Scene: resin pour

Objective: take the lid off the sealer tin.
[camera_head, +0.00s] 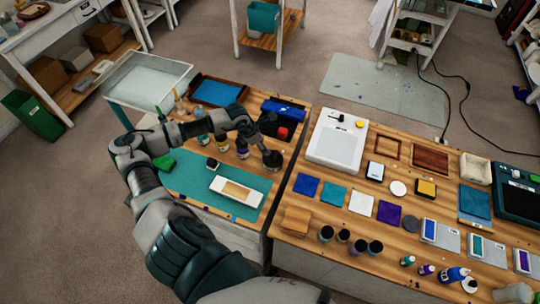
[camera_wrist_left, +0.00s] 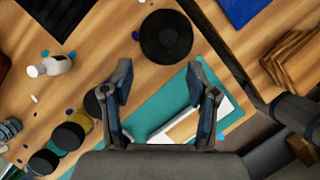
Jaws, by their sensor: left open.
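A dark round tin (camera_head: 272,160), which I take to be the sealer tin, stands on the wooden bench by the upper right corner of the teal mat. I cannot make out a separate lid edge. My left gripper (camera_head: 254,140) is above the bench, just up and left of the tin. In the wrist view the left gripper (camera_wrist_left: 158,85) has its fingers apart with nothing between them. My right gripper is not in view.
Several dark-capped bottles (camera_wrist_left: 68,136) stand left of the gripper. A white tray with a wooden piece (camera_head: 237,192) lies on the teal mat (camera_head: 190,178). A red-and-black object (camera_head: 282,132) stands behind the tin. A gap separates this bench from the right bench with coloured tiles (camera_head: 306,187).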

